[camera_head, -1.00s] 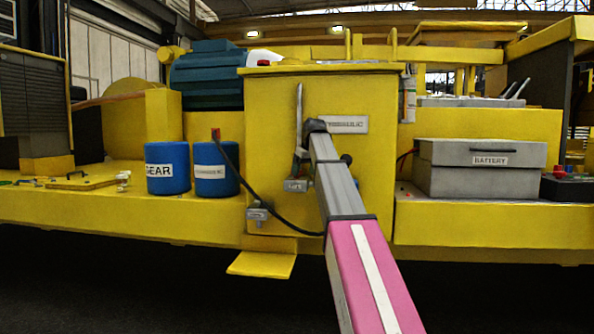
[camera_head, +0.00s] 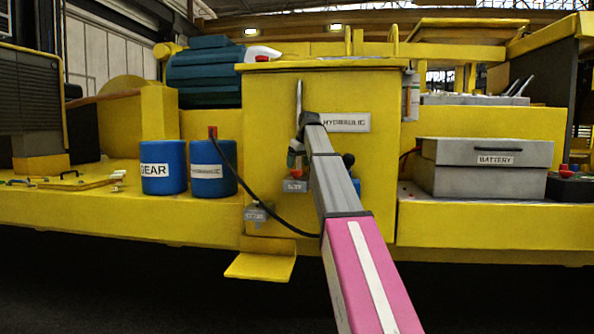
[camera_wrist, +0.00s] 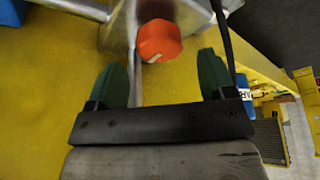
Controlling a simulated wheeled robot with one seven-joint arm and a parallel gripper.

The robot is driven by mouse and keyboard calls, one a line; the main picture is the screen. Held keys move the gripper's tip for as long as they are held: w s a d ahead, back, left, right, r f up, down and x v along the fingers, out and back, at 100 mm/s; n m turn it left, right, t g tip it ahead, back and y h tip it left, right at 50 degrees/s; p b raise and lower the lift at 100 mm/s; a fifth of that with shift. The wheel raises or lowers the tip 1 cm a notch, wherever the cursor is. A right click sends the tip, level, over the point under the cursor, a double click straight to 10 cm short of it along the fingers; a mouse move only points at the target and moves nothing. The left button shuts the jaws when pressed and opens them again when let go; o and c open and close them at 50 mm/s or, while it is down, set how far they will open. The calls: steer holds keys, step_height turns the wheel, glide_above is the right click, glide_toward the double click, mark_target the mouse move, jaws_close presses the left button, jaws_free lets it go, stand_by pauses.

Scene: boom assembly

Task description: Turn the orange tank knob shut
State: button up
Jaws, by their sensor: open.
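The orange knob (camera_wrist: 158,40) shows in the wrist view on a metal fitting in front of a yellow surface. My gripper (camera_wrist: 162,70) is open, with its green fingers spread to the left and right, just short of the knob and empty. The knob lies ahead of the gap between the fingertips, apart from both. In the head view my gripper (camera_head: 294,157) is close to the front of the yellow tank labelled hydraulic (camera_head: 370,180).
A black hose (camera_head: 250,190) runs from the blue hydraulic can (camera_head: 213,182) to low on the tank, close to my arm. A blue gear can (camera_head: 163,182) stands to the left. A grey battery box (camera_head: 480,180) is at the right. A yellow step (camera_head: 260,266) sticks out below.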

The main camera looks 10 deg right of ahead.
mark_target(297, 174)
steer(key=shift+x, duration=1.6)
steer(key=c, duration=0.9)
